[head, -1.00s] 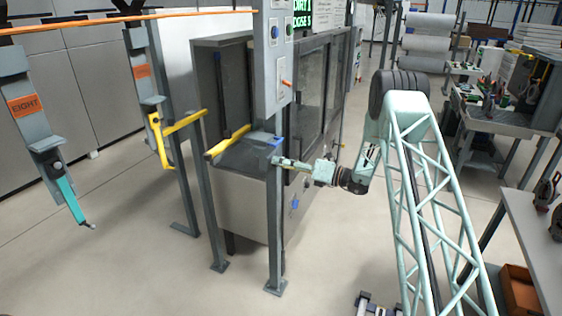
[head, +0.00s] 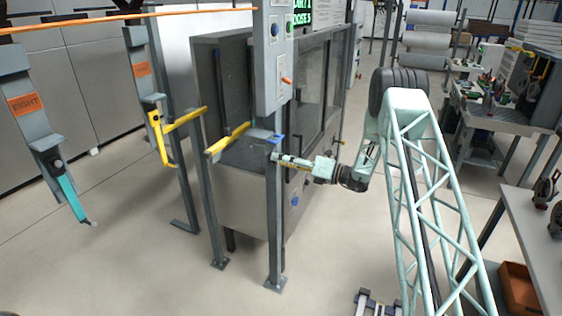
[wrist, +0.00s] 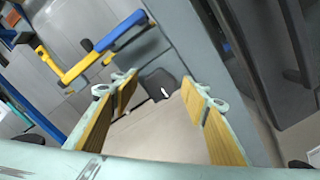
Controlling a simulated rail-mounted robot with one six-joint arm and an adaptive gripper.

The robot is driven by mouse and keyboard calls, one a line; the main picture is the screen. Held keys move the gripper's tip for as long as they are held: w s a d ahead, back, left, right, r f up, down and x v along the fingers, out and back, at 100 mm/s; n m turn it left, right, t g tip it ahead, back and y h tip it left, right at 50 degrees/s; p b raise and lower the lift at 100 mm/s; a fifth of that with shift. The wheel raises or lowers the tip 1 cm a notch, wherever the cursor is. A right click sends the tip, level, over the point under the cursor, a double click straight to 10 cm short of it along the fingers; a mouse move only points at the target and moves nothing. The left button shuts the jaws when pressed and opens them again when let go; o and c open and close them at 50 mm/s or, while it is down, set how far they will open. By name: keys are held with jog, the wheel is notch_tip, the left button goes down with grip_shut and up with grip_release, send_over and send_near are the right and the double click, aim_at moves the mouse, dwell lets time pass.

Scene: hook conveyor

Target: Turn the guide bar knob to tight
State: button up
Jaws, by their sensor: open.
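A dark grey knob (wrist: 158,82) with a white pointer mark shows in the wrist view, beyond and between my fingertips. I take it to be the guide bar knob; the printed settings cannot be read. My gripper (wrist: 164,90) is open, its two yellow-padded fingers apart with nothing between the pads. I cannot tell if the fingertips touch the knob. The yellow guide bar (wrist: 82,66) with a blue end piece (wrist: 130,30) lies up and left of the knob. In the head view, my gripper (head: 276,158) is at the grey post, hiding the knob, and the guide bar (head: 230,138) is behind.
The grey post (head: 274,220) carries a control box (head: 272,60) above my gripper. A cabinet (head: 245,195) with windows stands behind it. Hangers, one labelled EIGHT (head: 27,104), hang at left from an orange rail (head: 130,17). Open floor lies in front.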

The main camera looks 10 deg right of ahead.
jog(key=shift+d, duration=0.15)
jog(key=v, duration=1.1)
jog(key=shift+s+d, duration=0.25)
jog(key=shift+s, duration=0.05)
dwell(0.4)
